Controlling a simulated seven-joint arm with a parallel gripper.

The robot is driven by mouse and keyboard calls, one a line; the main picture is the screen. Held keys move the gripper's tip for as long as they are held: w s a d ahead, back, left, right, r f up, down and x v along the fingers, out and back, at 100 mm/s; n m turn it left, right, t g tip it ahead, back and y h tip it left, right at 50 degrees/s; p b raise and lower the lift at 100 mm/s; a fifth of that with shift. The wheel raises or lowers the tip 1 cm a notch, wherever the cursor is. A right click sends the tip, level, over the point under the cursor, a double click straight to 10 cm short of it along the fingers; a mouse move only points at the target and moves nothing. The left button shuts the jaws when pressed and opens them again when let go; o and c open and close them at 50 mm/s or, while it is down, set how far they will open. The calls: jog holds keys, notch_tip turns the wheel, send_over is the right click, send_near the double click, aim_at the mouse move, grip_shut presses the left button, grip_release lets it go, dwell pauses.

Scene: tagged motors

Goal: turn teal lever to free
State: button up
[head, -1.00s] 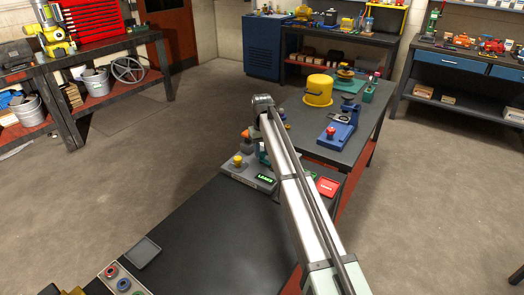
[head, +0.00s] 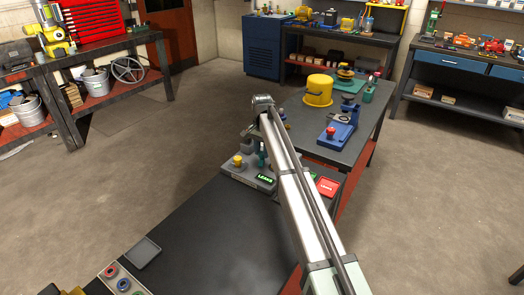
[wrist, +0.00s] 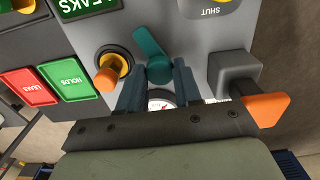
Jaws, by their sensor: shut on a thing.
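The teal lever (wrist: 150,45) shows in the wrist view on a grey panel, its arm pointing up and to the left from a round hub. My gripper (wrist: 158,72) has its two dark fingers on either side of the hub, shut on the lever. A round dial with a red mark is partly hidden between the fingers. In the head view the teal lever (head: 262,156) is a small upright shape on the grey unit, beside my arm. There my gripper is mostly hidden behind the arm.
In the wrist view, an orange knob (wrist: 107,78) in a yellow ring sits left of the lever. An orange handle (wrist: 265,108) on a grey block is close on the right. Red (wrist: 28,87) and green (wrist: 68,81) pads lie at left. The black bench (head: 215,235) is mostly clear.

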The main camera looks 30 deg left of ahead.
aim_at(262, 153)
jog(key=shift+m, duration=2.3)
jog(key=o, duration=1)
jog(key=shift+o, duration=0.2)
notch_tip(262, 153, up, 14)
jog(key=shift+f, duration=0.1)
